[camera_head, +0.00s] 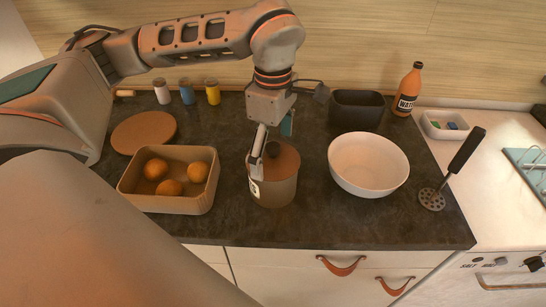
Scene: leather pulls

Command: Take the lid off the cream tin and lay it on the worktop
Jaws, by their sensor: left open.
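The cream tin (272,191) stands upright on the dark worktop (330,215), between the tray of oranges and the white bowl. Its brown lid (286,163) sits on top, with a dark knob (272,150) in the middle. My left gripper (270,147) is open and points down over the lid, close around the knob. One finger hides the left part of the lid and some of the tin's side. I cannot tell whether a finger touches the knob. My right gripper is not in view.
A tray (168,204) of oranges is left of the tin, with a round brown board (144,132) behind it. A white bowl (368,165) is to the right, a black bin (357,110) and orange bottle (408,90) behind. The worktop's front strip is clear.

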